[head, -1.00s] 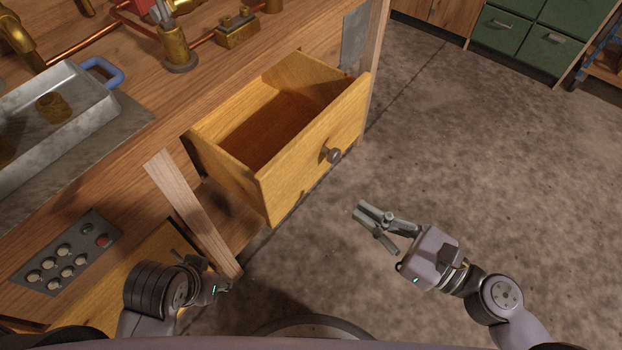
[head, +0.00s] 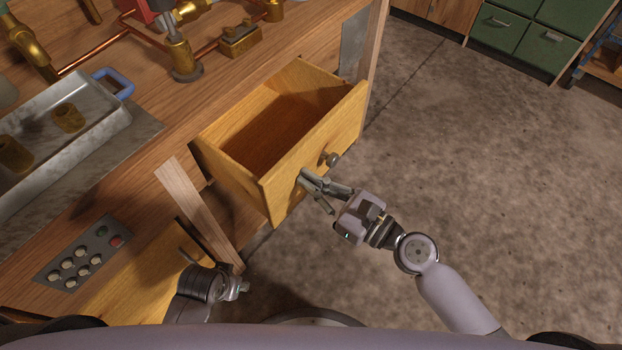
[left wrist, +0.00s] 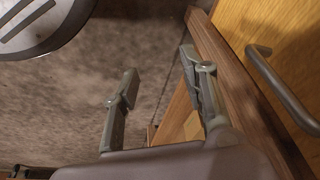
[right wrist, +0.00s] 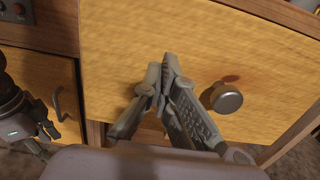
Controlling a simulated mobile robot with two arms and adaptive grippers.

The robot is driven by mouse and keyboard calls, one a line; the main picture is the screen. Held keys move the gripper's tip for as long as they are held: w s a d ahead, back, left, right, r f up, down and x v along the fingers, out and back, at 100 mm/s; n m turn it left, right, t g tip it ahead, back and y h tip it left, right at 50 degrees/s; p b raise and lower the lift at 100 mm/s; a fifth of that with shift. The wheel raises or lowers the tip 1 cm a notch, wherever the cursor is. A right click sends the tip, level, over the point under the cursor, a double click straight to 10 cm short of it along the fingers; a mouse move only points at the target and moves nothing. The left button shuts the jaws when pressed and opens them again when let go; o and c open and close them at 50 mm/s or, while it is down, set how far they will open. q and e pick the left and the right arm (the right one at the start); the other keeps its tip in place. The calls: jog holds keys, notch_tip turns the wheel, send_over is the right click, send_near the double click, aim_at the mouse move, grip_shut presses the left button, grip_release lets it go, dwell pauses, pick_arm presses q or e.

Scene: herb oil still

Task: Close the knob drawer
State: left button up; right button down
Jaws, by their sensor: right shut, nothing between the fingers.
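The knob drawer (head: 262,192) is a yellow wooden drawer under the bench, pulled out and empty inside. Its round grey knob (head: 329,159) sits on the front panel and also shows in the right wrist view (right wrist: 227,98). My right gripper (head: 309,182) is shut and empty. Its tips are at the drawer front, left of the knob, touching or very close to it; in the right wrist view the fingertips (right wrist: 163,66) meet against the yellow panel. My left gripper (left wrist: 160,65) is open and empty, low beside the bench's wooden post.
A second yellow front with a bar handle (left wrist: 283,90) is close to my left gripper. A wooden post (head: 200,212) stands left of the drawer. On the bench are a metal tray (head: 90,150), brass fittings and a button panel (head: 85,255). The floor at right is clear.

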dwell(0.3)
jog(key=p+x, duration=0.2)
jog(key=x, duration=0.6)
jog(key=shift+w+a+r+p, duration=0.2)
jog(key=shift+a+p, duration=0.05)
jog(key=shift+p, duration=0.1)
jog(key=x, duration=0.8)
jog(key=shift+w+a+f, duration=0.15)
jog(key=shift+a+f, duration=0.1)
jog(key=shift+a, duration=0.05)
jog(key=shift+w+a, duration=0.35)
jog(key=shift+a, duration=0.05)
pick_arm(q)
jog(key=s+f, duration=0.3)
jog(key=f, duration=0.5)
jog(key=shift+s+f+g, duration=0.2)
jog(key=shift+f+g, duration=0.1)
jog(key=shift+f, duration=0.05)
pick_arm(e)
jog(key=shift+r, duration=0.2)
pick_arm(q)
jog(key=shift+a, duration=0.1)
